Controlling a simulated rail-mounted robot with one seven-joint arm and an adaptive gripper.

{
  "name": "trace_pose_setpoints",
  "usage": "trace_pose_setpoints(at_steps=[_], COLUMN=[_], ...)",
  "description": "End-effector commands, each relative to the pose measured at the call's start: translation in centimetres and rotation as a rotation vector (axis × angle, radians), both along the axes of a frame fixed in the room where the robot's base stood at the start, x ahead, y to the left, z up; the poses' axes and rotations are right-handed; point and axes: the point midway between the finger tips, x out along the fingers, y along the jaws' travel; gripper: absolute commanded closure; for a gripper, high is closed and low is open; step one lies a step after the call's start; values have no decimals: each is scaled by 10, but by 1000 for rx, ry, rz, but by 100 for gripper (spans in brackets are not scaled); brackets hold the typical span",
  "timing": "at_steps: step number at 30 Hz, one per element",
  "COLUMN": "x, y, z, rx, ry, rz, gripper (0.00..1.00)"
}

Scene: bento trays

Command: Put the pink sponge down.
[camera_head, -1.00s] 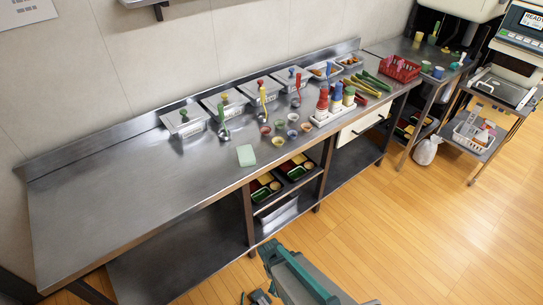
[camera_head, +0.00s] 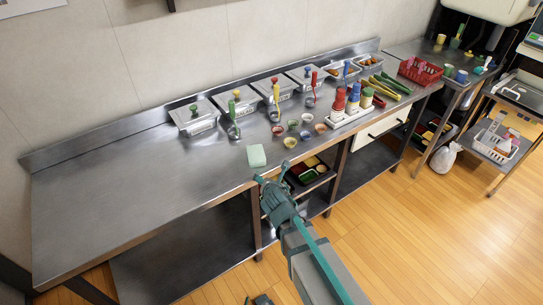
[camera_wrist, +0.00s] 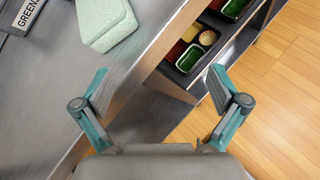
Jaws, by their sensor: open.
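No pink sponge shows in either view. A pale green sponge (camera_head: 256,155) lies flat on the steel counter (camera_head: 140,195) near its front edge. In the wrist view the sponge (camera_wrist: 104,22) is at the top, left of centre, beyond my fingertips. My gripper (camera_head: 270,177) is open and empty at the counter's front edge, just below the sponge in the head view and apart from it. In the wrist view its two fingers (camera_wrist: 158,82) are spread wide with nothing between them.
Small bowls (camera_head: 290,142), ladles and lidded steel containers (camera_head: 195,117) stand behind the sponge. A bottle rack (camera_head: 350,113) and red basket (camera_head: 420,70) are to the right. The counter's left half is bare.

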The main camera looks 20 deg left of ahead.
Motion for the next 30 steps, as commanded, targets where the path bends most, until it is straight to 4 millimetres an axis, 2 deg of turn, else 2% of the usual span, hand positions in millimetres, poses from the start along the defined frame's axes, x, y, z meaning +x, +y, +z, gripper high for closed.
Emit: trace_pose_setpoints(at_steps=[9,14,17,27,30], x=[5,7,12,49,54], y=[32,44,49,68,69], z=[38,52,52,35,33], rx=[-213,-293,-310,-309,-308], ry=[-227,-313,-329,-327,-327], rz=[241,319,333,332,331], gripper=[3,3,3,3,3])
